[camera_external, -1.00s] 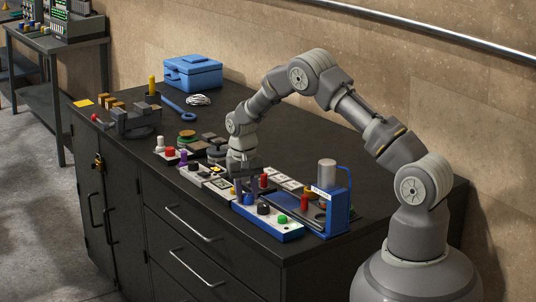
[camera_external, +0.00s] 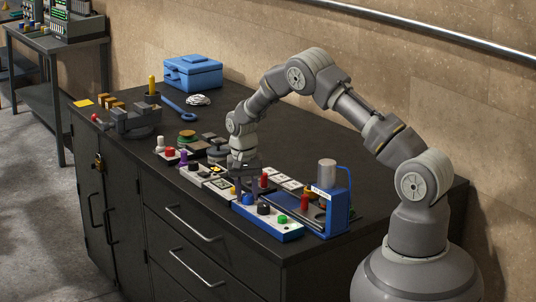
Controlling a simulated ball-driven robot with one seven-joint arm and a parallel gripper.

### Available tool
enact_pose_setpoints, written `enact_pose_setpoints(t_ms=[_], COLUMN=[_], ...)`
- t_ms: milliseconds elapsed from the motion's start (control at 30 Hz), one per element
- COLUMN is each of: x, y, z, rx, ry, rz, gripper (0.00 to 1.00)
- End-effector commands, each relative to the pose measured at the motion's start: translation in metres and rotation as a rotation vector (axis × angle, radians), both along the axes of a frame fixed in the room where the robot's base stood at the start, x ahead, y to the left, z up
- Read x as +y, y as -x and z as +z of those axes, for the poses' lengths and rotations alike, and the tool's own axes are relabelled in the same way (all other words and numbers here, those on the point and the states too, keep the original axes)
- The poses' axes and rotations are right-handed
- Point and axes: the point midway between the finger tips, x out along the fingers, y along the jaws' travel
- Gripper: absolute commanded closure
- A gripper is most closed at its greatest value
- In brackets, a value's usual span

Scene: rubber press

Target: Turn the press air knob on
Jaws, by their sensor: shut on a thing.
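The blue press (camera_external: 338,208) stands near the right front of the bench, with a grey cylinder (camera_external: 327,173) on top. A control box (camera_external: 287,237) with a white top and blue sides lies in front of it. On the box sit a blue knob (camera_external: 247,199), a black knob (camera_external: 264,208) and a green button (camera_external: 282,219). My gripper (camera_external: 247,193) points down at the left end of this box, its fingers shut on the blue knob. The fingers partly hide the knob, and its pointing direction cannot be made out.
Other control boxes with a red button (camera_external: 170,152) and a purple knob (camera_external: 183,156) lie to the left. A vise (camera_external: 135,120) and a blue toolbox (camera_external: 193,73) are farther off.

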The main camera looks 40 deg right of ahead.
Motion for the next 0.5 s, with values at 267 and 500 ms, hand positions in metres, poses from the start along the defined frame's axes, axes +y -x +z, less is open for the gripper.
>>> enact_pose_setpoints(t_ms=[267, 500], x=[0.0001, 0.0007], y=[-0.0002, -0.0008], z=[0.0003, 0.0100], rx=[-0.001, -0.002], ry=[-0.001, -0.001], rz=[0.000, 0.001], gripper=[0.38, 0.38])
